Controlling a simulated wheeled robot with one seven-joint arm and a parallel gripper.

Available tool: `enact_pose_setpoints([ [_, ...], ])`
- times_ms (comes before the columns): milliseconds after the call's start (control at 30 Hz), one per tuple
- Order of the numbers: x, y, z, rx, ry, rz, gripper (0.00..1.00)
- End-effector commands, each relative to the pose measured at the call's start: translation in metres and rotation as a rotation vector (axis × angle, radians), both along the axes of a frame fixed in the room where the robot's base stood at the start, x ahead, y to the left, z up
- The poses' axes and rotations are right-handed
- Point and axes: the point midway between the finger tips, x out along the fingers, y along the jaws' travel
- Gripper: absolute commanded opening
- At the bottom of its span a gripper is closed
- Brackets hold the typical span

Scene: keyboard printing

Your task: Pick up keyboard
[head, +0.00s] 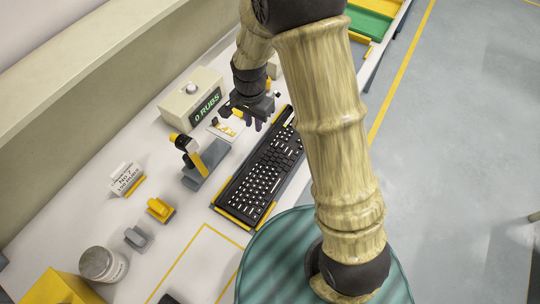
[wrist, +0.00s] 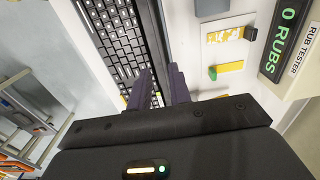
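The keyboard (head: 262,174) is black with pale-lettered keys and lies on a grey holder with yellow corner pieces on the white table. It also shows in the wrist view (wrist: 122,42), at the upper left. My gripper (head: 252,122) is above the table beside the keyboard's far end. In the wrist view its two dark fingers (wrist: 160,88) are apart, with a gap between them and nothing held. The fingertips appear near the keyboard's edge; whether they touch it I cannot tell. My arm hides part of the keyboard's far right side in the head view.
A beige box with a green "0 RUBS" display (head: 194,98) stands behind the keyboard. A grey stand with a yellow-and-black tool (head: 195,160) is left of it. A yellow block (head: 160,209), grey block (head: 138,239) and jar (head: 103,264) are nearer. A yellow-outlined area (head: 205,262) is mostly clear.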

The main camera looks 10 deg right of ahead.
Motion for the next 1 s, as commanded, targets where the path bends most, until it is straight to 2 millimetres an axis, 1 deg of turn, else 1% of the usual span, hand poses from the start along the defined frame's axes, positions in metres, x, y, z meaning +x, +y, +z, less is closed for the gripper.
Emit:
enact_pose_setpoints([
  [100,-0.001,0.000,-0.019,-0.001,0.005,0.001,0.20],
  [300,-0.001,-0.001,-0.049,-0.002,0.004,0.001,0.20],
  [400,-0.001,-0.001,-0.063,-0.001,0.003,0.001,0.20],
  [500,0.000,0.000,-0.072,0.000,0.001,0.001,0.20],
  [600,0.000,0.000,-0.075,0.000,0.000,0.000,0.20],
  [867,0.000,0.000,-0.075,0.000,0.000,0.001,0.20],
  [1000,0.000,-0.001,-0.080,0.000,0.001,0.000,0.20],
])
